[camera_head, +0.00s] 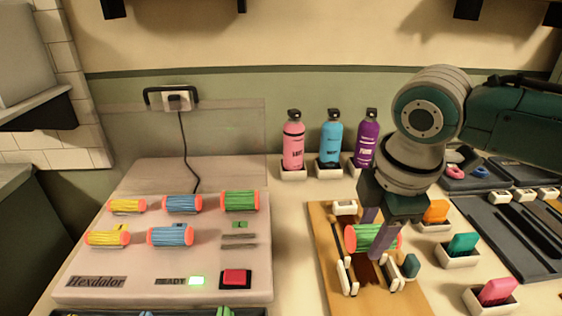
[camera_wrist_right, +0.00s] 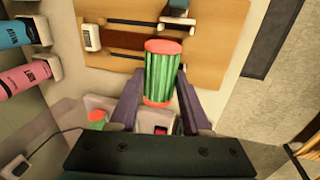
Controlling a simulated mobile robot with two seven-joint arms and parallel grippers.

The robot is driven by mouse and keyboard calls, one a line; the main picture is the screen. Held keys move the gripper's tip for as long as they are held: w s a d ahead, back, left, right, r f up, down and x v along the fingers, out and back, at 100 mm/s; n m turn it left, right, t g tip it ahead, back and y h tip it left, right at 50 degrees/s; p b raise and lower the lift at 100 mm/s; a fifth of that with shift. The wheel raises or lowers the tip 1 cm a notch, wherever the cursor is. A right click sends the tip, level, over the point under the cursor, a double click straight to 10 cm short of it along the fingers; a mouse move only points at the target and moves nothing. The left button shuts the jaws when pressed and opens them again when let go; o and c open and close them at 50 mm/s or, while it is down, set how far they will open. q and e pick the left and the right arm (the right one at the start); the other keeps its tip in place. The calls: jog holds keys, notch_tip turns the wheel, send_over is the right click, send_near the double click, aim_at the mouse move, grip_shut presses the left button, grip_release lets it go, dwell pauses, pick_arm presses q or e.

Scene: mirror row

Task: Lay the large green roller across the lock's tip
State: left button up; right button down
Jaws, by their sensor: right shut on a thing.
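A large green roller with red-orange ends (camera_head: 364,239) is between the purple fingers of my right gripper (camera_head: 380,238), which is shut on it. In the right wrist view the roller (camera_wrist_right: 162,75) sits between the two fingers (camera_wrist_right: 160,92), over the wooden board (camera_wrist_right: 215,50). A dark brown lock (camera_wrist_right: 138,38) lies along the board and partly passes behind the roller. In the head view the lock (camera_head: 369,272) shows below the roller, partly hidden by the fingers. I cannot tell whether the roller touches it. My left gripper is not in view.
The heater (camera_head: 100,255) at left holds several yellow and blue rollers and another green roller (camera_head: 240,201). Pink, blue and purple bottles (camera_head: 331,140) stand behind the board. Clips in white holders (camera_head: 458,256) stand to its right, by a dark tray (camera_head: 510,240).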

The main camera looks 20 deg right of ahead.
jog(key=shift+s+d+f, duration=0.4)
jog(key=shift+d, duration=0.2)
jog(key=shift+w+f+b, duration=0.1)
jog(key=shift+f+b, duration=0.55)
jog(key=shift+b, duration=0.2)
jog(key=b+x, duration=0.1)
jog(key=b, duration=0.1)
jog(key=b+x, duration=0.1)
jog(key=x, duration=0.1)
jog(key=shift+s+a+f+b, duration=0.1)
jog(key=shift+s+a+b, duration=0.05)
jog(key=shift+s+b, duration=0.2)
jog(key=shift+b+x, duration=0.5)
jog(key=shift+x, duration=0.35)
jog(key=shift+s+f, duration=0.1)
jog(key=shift+s, duration=0.1)
jog(key=shift+f+p, duration=0.1)
jog(key=shift+p, duration=0.4)
jog(key=shift+c, duration=1.4)
grip_release()
